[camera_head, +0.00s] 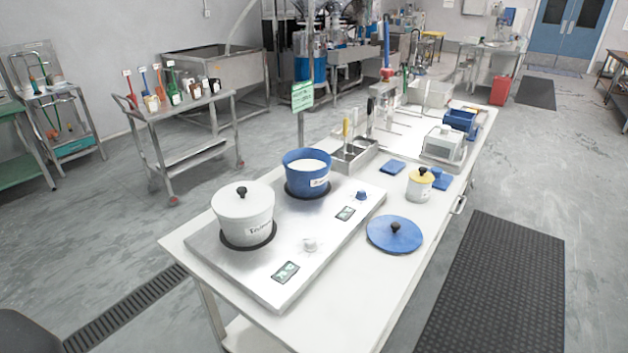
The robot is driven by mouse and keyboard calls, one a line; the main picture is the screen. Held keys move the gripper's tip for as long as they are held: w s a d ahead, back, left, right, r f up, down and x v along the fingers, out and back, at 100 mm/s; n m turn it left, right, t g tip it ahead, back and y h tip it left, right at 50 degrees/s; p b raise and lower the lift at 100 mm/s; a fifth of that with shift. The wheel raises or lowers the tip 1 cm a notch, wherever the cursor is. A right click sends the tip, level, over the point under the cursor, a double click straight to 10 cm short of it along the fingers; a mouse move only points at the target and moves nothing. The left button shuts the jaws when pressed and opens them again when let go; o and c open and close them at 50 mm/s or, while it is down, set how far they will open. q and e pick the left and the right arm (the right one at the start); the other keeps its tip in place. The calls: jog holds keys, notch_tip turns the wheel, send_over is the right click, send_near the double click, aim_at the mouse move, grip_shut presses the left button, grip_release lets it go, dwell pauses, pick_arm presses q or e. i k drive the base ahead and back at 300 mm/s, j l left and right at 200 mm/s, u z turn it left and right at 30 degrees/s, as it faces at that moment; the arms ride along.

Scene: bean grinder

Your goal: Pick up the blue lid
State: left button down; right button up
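The blue lid (394,236) lies flat on the white table (350,285), to the right of the cooktop. It is round with a dark knob at its centre, and nothing covers it. A blue pot (306,174) without a lid stands on the cooktop's rear burner and holds something white. A white pot (243,213) with a white lid and dark knob stands on the front burner. Neither of my grippers shows in the head view.
The cooktop (212,246) has knobs and small displays along its right side. A yellow-lidded jar (420,184), blue pads (393,167) and a utensil holder (352,156) stand behind the lid. The table is bare in front of the lid. A black mat (495,290) lies on the floor at right.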

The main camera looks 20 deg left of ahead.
aim_at(394, 234)
jog(key=i+l+u, duration=0.15)
jog(key=l, duration=0.25)
jog(key=i+l+u, duration=0.15)
jog(key=l, duration=0.3)
jog(key=i+l+u, duration=0.15)
jog(key=l, duration=0.3)
jog(key=i+l+u, duration=0.15)
jog(key=l, duration=0.3)
jog(key=k+j, duration=0.05)
